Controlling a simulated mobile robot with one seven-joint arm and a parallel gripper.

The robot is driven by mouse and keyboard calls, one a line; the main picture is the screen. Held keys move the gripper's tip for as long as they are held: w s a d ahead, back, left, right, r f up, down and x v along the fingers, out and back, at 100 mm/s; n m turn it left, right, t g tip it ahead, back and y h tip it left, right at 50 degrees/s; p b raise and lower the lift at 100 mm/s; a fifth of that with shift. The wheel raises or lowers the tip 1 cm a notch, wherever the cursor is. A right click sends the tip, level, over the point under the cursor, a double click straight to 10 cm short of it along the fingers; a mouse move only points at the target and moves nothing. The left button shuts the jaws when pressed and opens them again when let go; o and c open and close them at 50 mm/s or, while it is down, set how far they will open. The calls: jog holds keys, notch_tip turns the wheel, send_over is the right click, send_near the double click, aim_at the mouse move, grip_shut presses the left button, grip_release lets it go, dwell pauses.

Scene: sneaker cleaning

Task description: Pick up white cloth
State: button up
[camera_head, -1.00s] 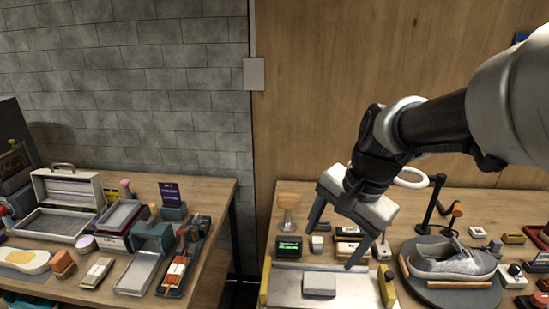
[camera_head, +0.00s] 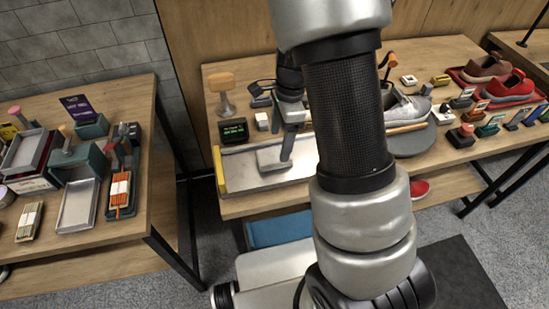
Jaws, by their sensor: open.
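The white cloth (camera_head: 267,161) is a small pale, folded block lying on the flat metal tray (camera_head: 240,174) on the right-hand table. My gripper (camera_head: 288,147) is open, with one grey finger pointing down over the right part of the cloth. The tip is at or very near the cloth, and I cannot tell if it touches. The other finger and part of the gripper are hidden behind my own arm.
A wooden-topped stand (camera_head: 223,92) and a dark box with a green display (camera_head: 233,131) stand behind the tray. A grey sneaker (camera_head: 408,110) sits on a round turntable (camera_head: 415,141) to the right. Red shoes (camera_head: 513,88) are farther right.

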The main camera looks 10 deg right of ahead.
aim_at(276, 154)
jog(key=shift+w+a+f+b, duration=0.1)
jog(key=shift+a+f+b, duration=0.05)
jog(key=shift+f, duration=1)
jog(key=shift+w+a+f+b, duration=0.1)
jog(key=shift+w+a+f, duration=0.1)
jog(key=shift+f, duration=1)
jog(key=shift+w+a+f+b, duration=0.1)
jog(key=shift+a+f+b, duration=0.05)
jog(key=shift+f, duration=1)
jog(key=c, duration=1.1)
